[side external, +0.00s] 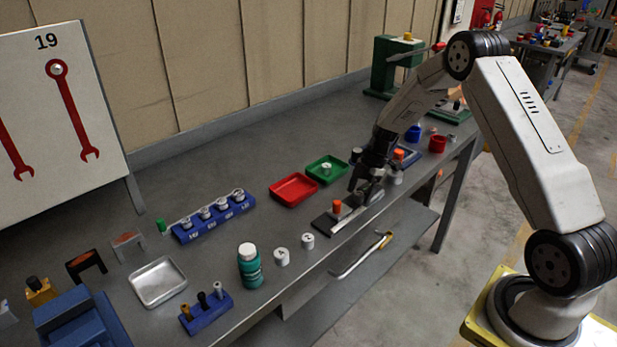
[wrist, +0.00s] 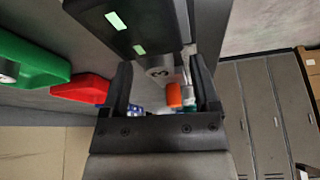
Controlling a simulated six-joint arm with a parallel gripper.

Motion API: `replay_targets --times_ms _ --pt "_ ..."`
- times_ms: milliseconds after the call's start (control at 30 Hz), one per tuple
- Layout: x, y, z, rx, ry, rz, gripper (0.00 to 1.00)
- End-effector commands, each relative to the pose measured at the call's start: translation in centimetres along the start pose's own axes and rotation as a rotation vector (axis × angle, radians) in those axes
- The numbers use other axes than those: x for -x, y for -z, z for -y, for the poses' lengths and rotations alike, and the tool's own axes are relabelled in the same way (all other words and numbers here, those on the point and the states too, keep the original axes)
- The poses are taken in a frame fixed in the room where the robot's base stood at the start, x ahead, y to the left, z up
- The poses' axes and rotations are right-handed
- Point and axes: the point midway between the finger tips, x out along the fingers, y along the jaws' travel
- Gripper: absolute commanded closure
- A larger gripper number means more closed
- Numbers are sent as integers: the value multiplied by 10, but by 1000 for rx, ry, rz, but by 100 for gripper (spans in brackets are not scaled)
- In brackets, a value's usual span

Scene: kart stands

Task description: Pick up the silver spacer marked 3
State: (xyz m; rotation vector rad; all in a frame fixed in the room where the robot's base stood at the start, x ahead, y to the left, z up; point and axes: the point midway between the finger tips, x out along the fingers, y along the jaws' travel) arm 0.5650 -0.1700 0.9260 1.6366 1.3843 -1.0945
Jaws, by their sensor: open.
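The silver spacer marked 3 (wrist: 160,72) shows in the wrist view, its grey numbered face between my two fingertips. My gripper (wrist: 162,78) is open, with one dark finger on each side of the spacer and a gap visible. I cannot tell how far the fingers reach down around it. In the side view my gripper (side external: 366,188) is low over the front of the bench, beyond the dark plate. There the spacer is not clearly visible; the jaws hide that spot. Two other pale spacers, one marked 2 (side external: 308,241) and one beside it (side external: 281,256), stand nearer the camera.
A red tray (side external: 293,189) and green tray (side external: 318,167) lie behind. A dark block with pale green marks (wrist: 130,22) is close in the wrist view. A blue rack (side external: 214,216) is farther left.

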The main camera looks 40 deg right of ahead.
Motion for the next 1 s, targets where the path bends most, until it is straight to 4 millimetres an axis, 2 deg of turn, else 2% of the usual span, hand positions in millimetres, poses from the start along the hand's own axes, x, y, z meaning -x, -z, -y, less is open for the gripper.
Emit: replay_targets --times_ms 300,367,500,567,1000 --pt "0 0 0 0 0 0 21" --pt "0 0 0 0 0 0 40" --pt "0 0 0 0 0 0 85" --pt "0 0 0 0 0 0 100" --pt "3 1 0 0 0 0 100"
